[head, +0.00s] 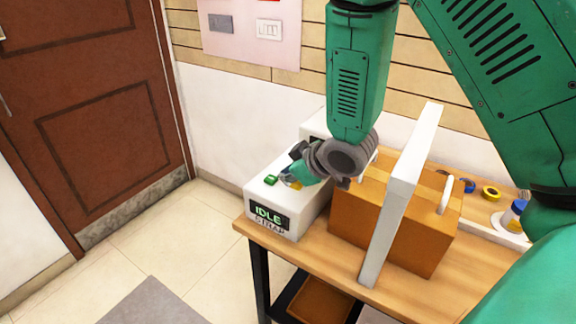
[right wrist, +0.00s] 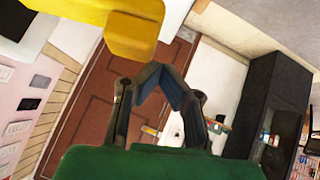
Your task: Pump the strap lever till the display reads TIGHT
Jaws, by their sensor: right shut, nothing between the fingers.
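The strapping machine (head: 262,205) is a white box at the table's left end. Its dark display (head: 268,216) reads IDLE, with STRAP lettered below. A green button (head: 271,180) sits on its top. My right gripper (head: 289,180) is over the machine's top, beside the button, shut and empty. In the right wrist view its dark fingers (right wrist: 170,80) meet at their tips. A yellow bar (right wrist: 130,35), possibly the lever, looms close there, apart from the fingertips; a bit of yellow (head: 295,185) shows by the gripper. My wrist hides much of the machine top. My left gripper is out of view.
A brown carton (head: 425,240) stands right of the machine on the wooden table (head: 345,285), inside a white upright arch (head: 385,225). A yellow tape roll (head: 491,193) and a bottle lie at the back right.

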